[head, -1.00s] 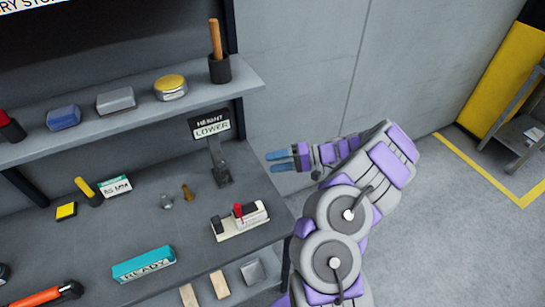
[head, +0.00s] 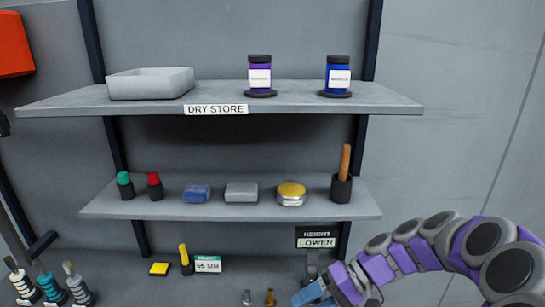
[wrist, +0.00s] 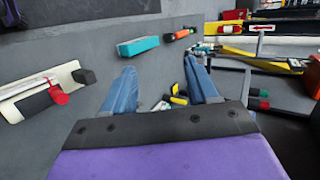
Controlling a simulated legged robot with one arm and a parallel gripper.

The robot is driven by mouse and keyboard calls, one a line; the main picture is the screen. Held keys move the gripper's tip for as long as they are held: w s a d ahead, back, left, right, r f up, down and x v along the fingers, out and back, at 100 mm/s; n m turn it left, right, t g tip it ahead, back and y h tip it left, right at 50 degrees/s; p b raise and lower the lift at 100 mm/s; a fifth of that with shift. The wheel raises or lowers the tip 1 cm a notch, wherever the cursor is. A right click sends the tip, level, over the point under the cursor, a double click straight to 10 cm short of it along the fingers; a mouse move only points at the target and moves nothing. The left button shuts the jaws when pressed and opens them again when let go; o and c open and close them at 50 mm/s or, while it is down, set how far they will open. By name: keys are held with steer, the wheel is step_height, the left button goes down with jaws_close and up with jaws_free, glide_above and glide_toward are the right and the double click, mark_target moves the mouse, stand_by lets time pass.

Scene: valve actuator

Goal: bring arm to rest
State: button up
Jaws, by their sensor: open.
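My gripper (wrist: 163,85) shows in the wrist view with its two blue fingers apart and nothing between them. In the head view my gripper (head: 312,293) is at the bottom edge, right of centre, just below the HEIGHT LOWER sign (head: 316,237). My purple and grey arm comes in from the lower right corner and curves over to it. The fingertips are partly cut off in the head view. In the wrist view a white device with a red knob (wrist: 42,93) lies to the left of the fingers, and a teal box (wrist: 138,46) lies beyond them.
An upper shelf (head: 300,98) carries a grey tray (head: 150,83), a purple jar (head: 260,75) and a blue jar (head: 338,75). The middle shelf (head: 120,207) holds several small items and a wooden-handled tool in a cup (head: 342,180). The wall at right is bare.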

steer(key=s+a+r+g+h, duration=0.15)
steer(key=s+h, duration=0.45)
steer(key=s, duration=0.7)
steer(key=s+d+f+m+t+h, duration=0.1)
steer(key=s+d+h, duration=0.4)
steer(key=s, duration=0.7)
steer(key=shift+d+f+m+t, duration=0.4)
steer(key=shift+d+t, duration=0.15)
steer(key=shift+d, duration=0.6)
